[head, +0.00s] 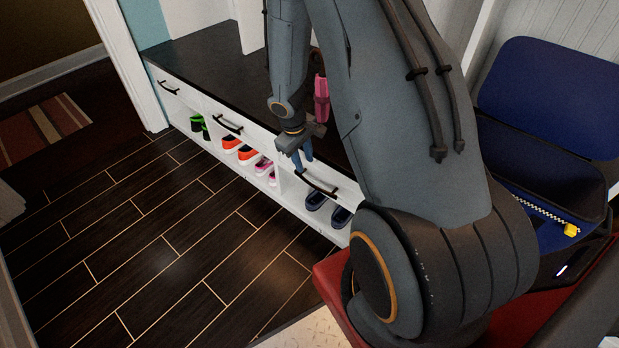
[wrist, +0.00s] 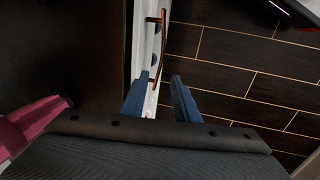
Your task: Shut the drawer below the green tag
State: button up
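A white bench unit with a black top (head: 205,62) has a row of drawers with dark handles. The left drawer handle (head: 167,87), middle handle (head: 228,125) and right handle (head: 319,182) show in the head view. No green tag can be made out. I cannot tell which drawer stands out. My gripper (head: 303,154) is just above and left of the right handle, near the drawer fronts. In the wrist view my gripper (wrist: 160,95) has its blue fingers apart with nothing between them. One handle (wrist: 163,48) shows ahead of the fingertips, apart from them.
Green-black footwear (head: 199,125), orange shoes (head: 238,150), pink shoes (head: 265,169) and dark shoes (head: 328,209) stand in cubbies under the drawers. A pink object (head: 321,98) is beside my arm. An open blue container (head: 552,100) is at right. The dark floor (head: 150,235) in front is clear.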

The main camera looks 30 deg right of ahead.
aim_at(310, 182)
jog(key=b+x, duration=0.2)
jog(key=x, duration=0.8)
jog(key=shift+s+d+f, duration=0.1)
jog(key=shift+d+f, duration=0.1)
jog(key=shift+f, duration=0.1)
grip_shut()
